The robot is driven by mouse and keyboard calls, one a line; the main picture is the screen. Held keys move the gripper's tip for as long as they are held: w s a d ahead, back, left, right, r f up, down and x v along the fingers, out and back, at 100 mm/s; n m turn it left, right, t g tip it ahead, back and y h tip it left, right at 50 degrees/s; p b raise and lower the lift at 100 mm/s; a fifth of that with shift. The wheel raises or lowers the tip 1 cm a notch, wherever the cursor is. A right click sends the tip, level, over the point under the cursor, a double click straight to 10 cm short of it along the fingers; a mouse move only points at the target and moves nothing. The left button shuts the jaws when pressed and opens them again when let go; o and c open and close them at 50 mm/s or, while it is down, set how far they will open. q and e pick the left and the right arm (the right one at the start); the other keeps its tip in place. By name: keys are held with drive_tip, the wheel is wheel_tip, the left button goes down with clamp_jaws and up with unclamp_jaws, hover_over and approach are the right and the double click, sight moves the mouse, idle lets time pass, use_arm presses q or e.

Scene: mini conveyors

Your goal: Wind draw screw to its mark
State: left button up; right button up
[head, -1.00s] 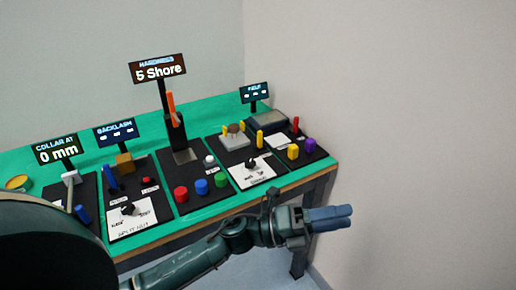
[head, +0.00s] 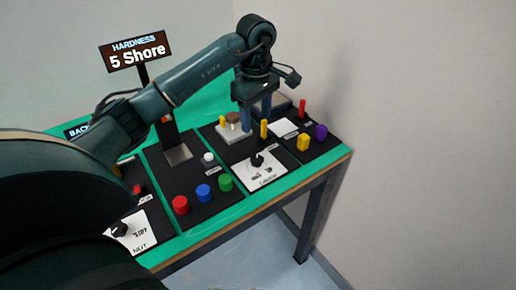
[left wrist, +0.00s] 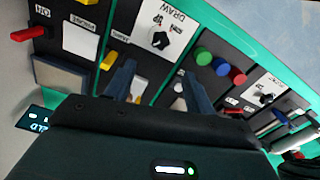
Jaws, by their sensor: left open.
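A black knob (head: 257,160) sits on a white dial card (head: 266,174) on the panel in the middle right of the head view. In the left wrist view the same sort of card (left wrist: 172,38) carries the word DRAW and a black knob (left wrist: 157,45). My left gripper (head: 256,112) is open and empty, fingers pointing down, above the far part of that panel, beyond the knob and apart from it. Its fingers also show in the left wrist view (left wrist: 155,75). Partly behind the gripper stands a grey block (head: 233,136) with a brown-topped piece (head: 233,118). My right gripper is not in view.
A yellow peg (head: 264,129) stands between gripper and dial. Yellow (head: 303,142), purple (head: 320,131) and red (head: 302,108) controls stand to the right. Red (head: 181,204), blue (head: 203,193) and green (head: 225,183) buttons are to the left. A hardness sign (head: 138,51) reads 5 Shore. My arm hides the left panels.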

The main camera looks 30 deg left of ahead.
sight(257, 158)
use_arm(q)
wheel_tip(257, 158, down, 13)
drive_tip(key=shift+d+r+p, duration=0.1)
drive_tip(key=shift+p, duration=0.65)
drive_tip(key=shift+c, duration=0.2)
drive_tip(key=c, duration=0.9)
